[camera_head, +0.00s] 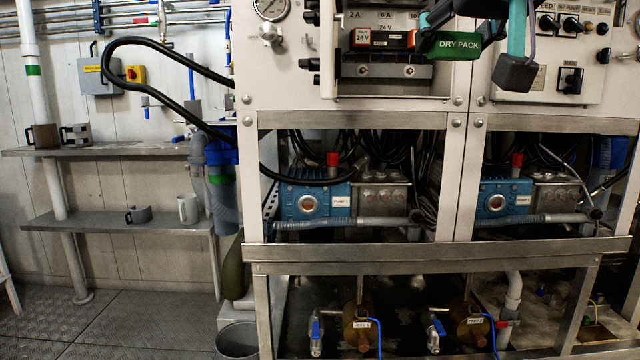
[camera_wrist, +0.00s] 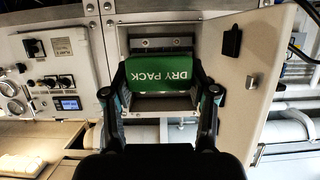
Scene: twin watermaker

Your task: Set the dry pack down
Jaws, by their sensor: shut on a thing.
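The dry pack (camera_head: 460,46) is a green block with white "DRY PACK" lettering. In the head view it is held up at the right side of an open compartment (camera_head: 386,85) in the white cabinet. In the wrist view the dry pack (camera_wrist: 160,74) sits between the two fingers of my gripper (camera_wrist: 160,92), its lettering upside down. My gripper is shut on it by its two ends. The open compartment (camera_wrist: 160,104) shows behind the pack. I cannot tell whether the pack touches the compartment floor. In the head view my gripper (camera_head: 432,42) is partly cut off at the top.
An open door panel (camera_wrist: 252,62) stands beside the compartment in the wrist view. Steel shelves (camera_head: 120,218) with mugs are on the left wall. Blue pumps (camera_head: 322,200) sit below.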

